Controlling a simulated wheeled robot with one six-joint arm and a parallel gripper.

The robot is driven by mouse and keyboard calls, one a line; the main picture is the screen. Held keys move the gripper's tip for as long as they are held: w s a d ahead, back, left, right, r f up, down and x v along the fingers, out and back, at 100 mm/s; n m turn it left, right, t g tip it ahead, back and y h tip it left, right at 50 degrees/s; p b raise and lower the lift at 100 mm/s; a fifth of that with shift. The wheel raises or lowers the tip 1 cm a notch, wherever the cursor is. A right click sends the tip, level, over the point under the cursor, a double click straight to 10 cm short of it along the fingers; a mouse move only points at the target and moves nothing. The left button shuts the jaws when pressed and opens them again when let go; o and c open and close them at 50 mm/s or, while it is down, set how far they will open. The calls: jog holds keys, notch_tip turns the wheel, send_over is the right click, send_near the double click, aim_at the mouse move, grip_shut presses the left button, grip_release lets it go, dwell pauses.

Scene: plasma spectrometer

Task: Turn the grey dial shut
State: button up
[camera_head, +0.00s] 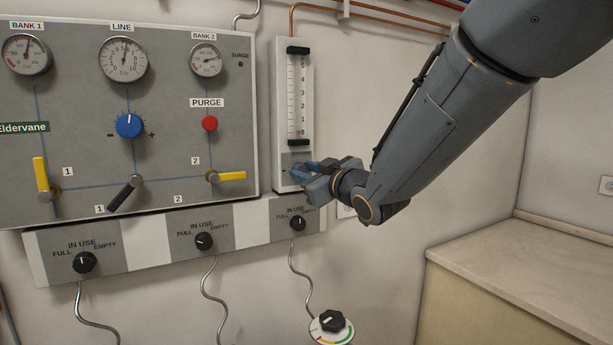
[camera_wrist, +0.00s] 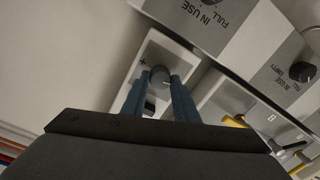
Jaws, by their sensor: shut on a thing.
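The grey dial (camera_wrist: 159,75) sits at the lower end of the tall flow meter (camera_head: 293,60), on its pale front panel. In the wrist view it lies between the two blue fingers of my gripper (camera_wrist: 160,80), which are closed on its sides. A plus mark shows beside the dial in the wrist view. In the head view my gripper (camera_head: 299,168) reaches the meter's lower end from the right. Its fingers hide most of the dial there, and I cannot read how far the dial is turned.
A grey gauge panel (camera_head: 80,105) with a blue knob (camera_head: 128,125), a red purge button (camera_head: 209,123) and yellow levers stands close on the left. A strip with black selector knobs (camera_head: 84,262) runs below. A bare counter (camera_head: 530,255) is at the right.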

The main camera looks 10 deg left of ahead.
dwell(0.3)
jog(key=o, duration=1.1)
jog(key=shift+c, duration=0.2)
jog(key=b+v, duration=0.2)
jog(key=v, duration=0.5)
jog(key=shift+s+d, duration=0.25)
